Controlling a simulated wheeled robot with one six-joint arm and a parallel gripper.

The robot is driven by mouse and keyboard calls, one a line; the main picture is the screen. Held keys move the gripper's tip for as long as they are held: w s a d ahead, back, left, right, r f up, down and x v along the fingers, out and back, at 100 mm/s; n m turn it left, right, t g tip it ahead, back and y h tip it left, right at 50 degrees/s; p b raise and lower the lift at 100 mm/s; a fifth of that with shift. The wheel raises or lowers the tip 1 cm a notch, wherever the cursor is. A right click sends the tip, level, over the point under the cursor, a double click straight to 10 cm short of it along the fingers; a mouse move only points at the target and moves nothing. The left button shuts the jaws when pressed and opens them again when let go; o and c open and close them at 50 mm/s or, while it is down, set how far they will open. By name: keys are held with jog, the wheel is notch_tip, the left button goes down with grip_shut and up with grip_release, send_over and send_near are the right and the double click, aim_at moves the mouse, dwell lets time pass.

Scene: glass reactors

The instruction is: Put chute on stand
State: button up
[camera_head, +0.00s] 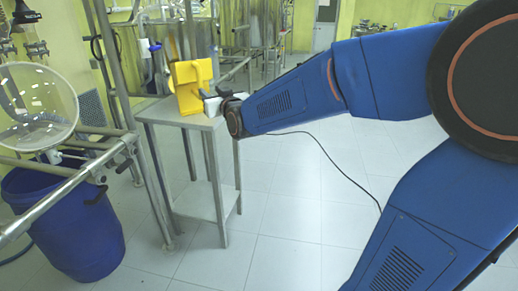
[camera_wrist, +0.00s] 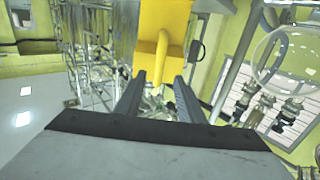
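The yellow chute (camera_head: 187,86) is upright, slightly tilted, at the top of a small grey metal stand (camera_head: 158,112). Its lower edge appears to meet the stand's top, but I cannot be sure that it rests there. My gripper (camera_head: 213,102) is at the chute's right side. In the wrist view the chute (camera_wrist: 163,20) fills the top middle, with its curved handle reaching down between the two dark fingers of my gripper (camera_wrist: 160,84). The fingers are apart, with gaps on both sides of the handle. The chute's far side is hidden.
A blue barrel (camera_head: 70,225) and a round glass vessel (camera_head: 35,105) on a metal pipe frame (camera_head: 100,165) stand left of the stand. Steel tanks and pipework (camera_head: 190,40) are behind. A black cable crosses the tiled floor (camera_head: 285,215), which is clear right of the stand.

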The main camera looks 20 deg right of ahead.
jog(key=s+d+f+g, duration=0.3)
jog(key=s+f, duration=0.3)
jog(key=s, duration=0.8)
jog(key=s+d+f+g+h, duration=0.1)
jog(key=s+f+g, duration=0.4)
jog(key=s, duration=0.9)
jog(key=s+d+f+m+g, duration=0.1)
jog(key=s+d+f+g, duration=0.3)
jog(key=s+f, duration=0.4)
jog(key=s+g, duration=0.1)
jog(key=s, duration=0.5)
jog(key=shift+d+f+h, duration=0.3)
jog(key=shift+h, duration=0.1)
jog(key=shift+c, duration=0.5)
